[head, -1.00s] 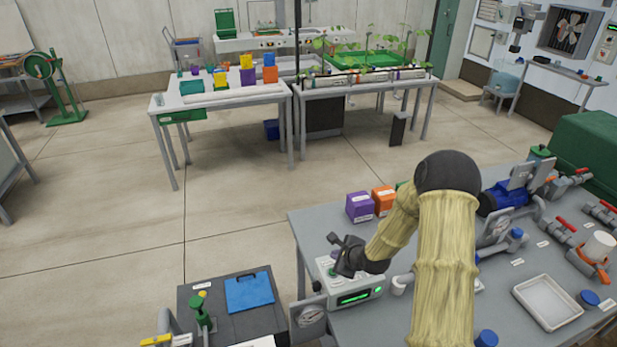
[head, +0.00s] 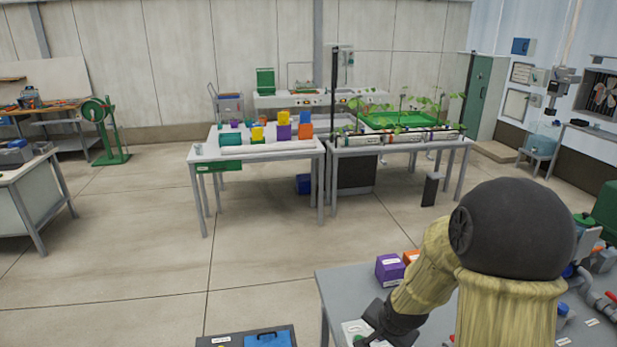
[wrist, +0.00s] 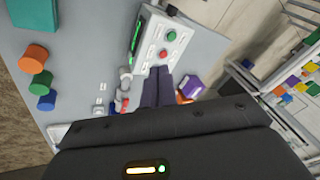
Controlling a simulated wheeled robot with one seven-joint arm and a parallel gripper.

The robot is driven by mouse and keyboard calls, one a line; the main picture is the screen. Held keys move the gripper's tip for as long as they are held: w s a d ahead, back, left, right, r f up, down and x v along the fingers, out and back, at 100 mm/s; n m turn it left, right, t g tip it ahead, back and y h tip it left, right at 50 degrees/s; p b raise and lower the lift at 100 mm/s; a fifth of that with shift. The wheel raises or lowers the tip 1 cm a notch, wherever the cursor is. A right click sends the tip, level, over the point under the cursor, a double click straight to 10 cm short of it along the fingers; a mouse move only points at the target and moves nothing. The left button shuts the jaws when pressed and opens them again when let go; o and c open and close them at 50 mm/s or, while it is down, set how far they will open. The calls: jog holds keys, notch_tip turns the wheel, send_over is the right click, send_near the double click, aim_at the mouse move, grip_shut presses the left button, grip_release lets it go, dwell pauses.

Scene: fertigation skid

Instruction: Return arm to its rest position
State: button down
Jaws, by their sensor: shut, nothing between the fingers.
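My arm, in pale yellow sleeves with a dark round elbow, is bent over the grey skid table (head: 335,290) at the lower right of the head view. My gripper (head: 372,338) is low in that view, by the control box (head: 352,328), and its tips are partly cut off by the lower edge. In the wrist view my gripper (wrist: 158,72) shows two dark fingers together with nothing between them. They point toward the control box (wrist: 165,38), which has red and green buttons. I cannot tell the exact gap to it.
A purple box (head: 389,268) and an orange box (head: 411,256) stand close to my forearm; the purple box also shows beside the fingers in the wrist view (wrist: 191,84). The floor (head: 150,240) to the left is open.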

jog(key=s+r+n+g, duration=0.1)
jog(key=s+r+n, duration=0.2)
jog(key=s, duration=0.3)
jog(key=s+a+r+n+g, duration=0.1)
jog(key=s+r+n, duration=0.2)
jog(key=s+n, duration=0.2)
jog(key=shift+s+a+n, duration=0.15)
jog(key=shift+s+n, duration=0.15)
jog(key=shift+s, duration=0.6)
jog(key=shift+r, duration=0.1)
jog(key=shift+a, duration=0.1)
